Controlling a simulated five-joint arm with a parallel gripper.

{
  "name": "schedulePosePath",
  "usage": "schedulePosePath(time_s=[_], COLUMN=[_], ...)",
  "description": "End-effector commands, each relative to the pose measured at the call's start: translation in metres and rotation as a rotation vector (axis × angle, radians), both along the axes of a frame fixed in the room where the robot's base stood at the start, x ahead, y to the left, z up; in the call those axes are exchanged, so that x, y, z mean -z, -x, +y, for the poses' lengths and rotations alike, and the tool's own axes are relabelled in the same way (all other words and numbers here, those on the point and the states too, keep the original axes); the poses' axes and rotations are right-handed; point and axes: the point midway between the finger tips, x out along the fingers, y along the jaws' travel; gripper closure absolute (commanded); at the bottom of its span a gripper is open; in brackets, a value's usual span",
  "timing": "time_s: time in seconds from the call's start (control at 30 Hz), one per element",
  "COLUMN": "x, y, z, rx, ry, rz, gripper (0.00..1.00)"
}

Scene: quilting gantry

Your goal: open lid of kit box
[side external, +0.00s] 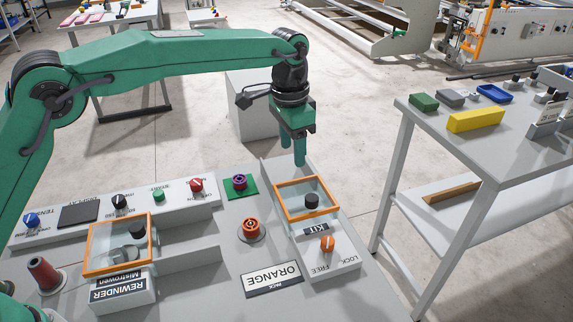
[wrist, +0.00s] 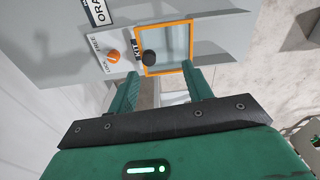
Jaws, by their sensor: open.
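The kit box lid (side external: 290,212) is a clear panel in an orange frame with a black knob (side external: 312,201) on it. It lies shut on the box, above the KIT label. In the wrist view the lid (wrist: 176,45) and its black knob (wrist: 149,58) show beyond my fingers. An orange turn knob (side external: 327,243) sits in front of the box between LOCK and FREE; I cannot tell which way it points. My gripper (side external: 293,158) is open and empty, fingers pointing down, above and behind the lid's far edge, apart from it. The fingers also show in the wrist view (wrist: 160,72).
A second orange-framed lid (side external: 120,244) covers the REWINDER box at left. A red-orange spool (side external: 251,229) and a purple spool on a green pad (side external: 239,185) stand left of the kit box. An ORANGE sign (side external: 272,279) lies in front. A side table (side external: 480,155) stands at right.

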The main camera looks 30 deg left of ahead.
Motion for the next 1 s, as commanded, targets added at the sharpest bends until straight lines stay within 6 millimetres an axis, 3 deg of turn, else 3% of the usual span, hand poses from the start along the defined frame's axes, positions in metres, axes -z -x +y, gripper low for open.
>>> schedulePosePath(time_s=[0.1, 0.3, 0.73, 1.0], x=[0.022, 0.044, 0.053, 0.077], y=[-0.005, -0.008, -0.009, -0.008], z=[-0.021, -0.042, -0.046, -0.046], rx=[0.04, 0.081, 0.09, 0.09], ry=[-0.013, -0.025, -0.028, -0.029], rz=[0.023, 0.045, 0.051, 0.052], gripper=[0.5, 0.5, 0.5, 0.5])
